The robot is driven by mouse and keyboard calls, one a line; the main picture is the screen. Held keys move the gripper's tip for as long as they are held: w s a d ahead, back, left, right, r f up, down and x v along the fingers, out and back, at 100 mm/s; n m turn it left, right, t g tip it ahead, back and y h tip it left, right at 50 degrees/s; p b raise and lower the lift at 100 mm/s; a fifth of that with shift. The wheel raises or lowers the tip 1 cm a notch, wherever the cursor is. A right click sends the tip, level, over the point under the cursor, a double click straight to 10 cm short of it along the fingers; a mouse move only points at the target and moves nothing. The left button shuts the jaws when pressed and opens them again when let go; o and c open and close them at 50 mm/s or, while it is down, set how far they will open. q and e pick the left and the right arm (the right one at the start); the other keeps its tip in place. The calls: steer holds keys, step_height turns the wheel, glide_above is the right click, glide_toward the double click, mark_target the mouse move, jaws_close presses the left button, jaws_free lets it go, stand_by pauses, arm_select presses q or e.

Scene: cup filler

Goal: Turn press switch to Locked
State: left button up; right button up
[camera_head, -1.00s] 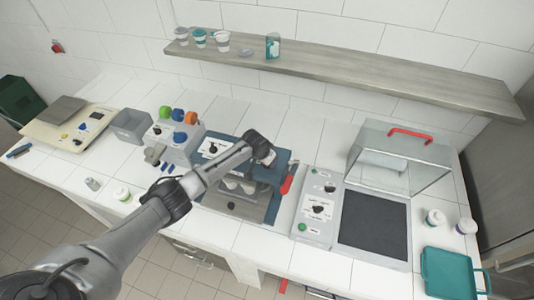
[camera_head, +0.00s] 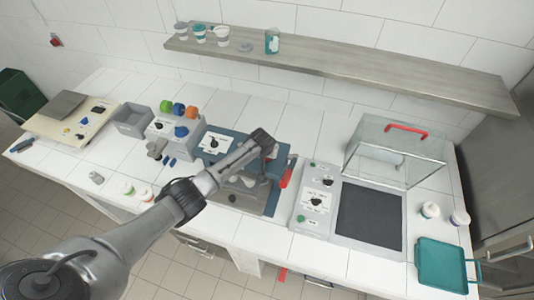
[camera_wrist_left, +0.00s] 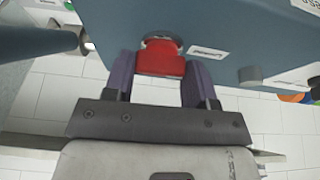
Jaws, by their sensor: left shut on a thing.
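The blue-grey press (camera_head: 228,138) stands mid-counter. Its white panel carries a black knob (camera_head: 214,143); the lettering is too small to read. A red handle (camera_head: 287,172) is on the press's right side. In the left wrist view, my left gripper (camera_wrist_left: 160,78) has its dark purple fingers on either side of a red part (camera_wrist_left: 162,58) on the press body (camera_wrist_left: 230,30), shut on it. In the head view my left arm crosses in front of the press, and its fingers are mostly hidden. My right gripper is not in view.
Right of the press stands a grey control unit with a black plate (camera_head: 370,217) and a clear cover (camera_head: 400,155). A unit with coloured knobs (camera_head: 178,130) stands left. Small lidded cups (camera_head: 127,188) stand near the front edge. A shelf (camera_head: 350,65) runs above.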

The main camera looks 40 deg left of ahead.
arm_select(q)
steer(key=o, duration=0.9)
steer(key=shift+o, duration=0.2)
steer(key=shift+r, duration=0.15)
steer(key=b+v, duration=0.2)
steer(key=v, duration=1.1)
steer(key=shift+r, duration=0.25)
steer(key=shift+s, duration=0.15)
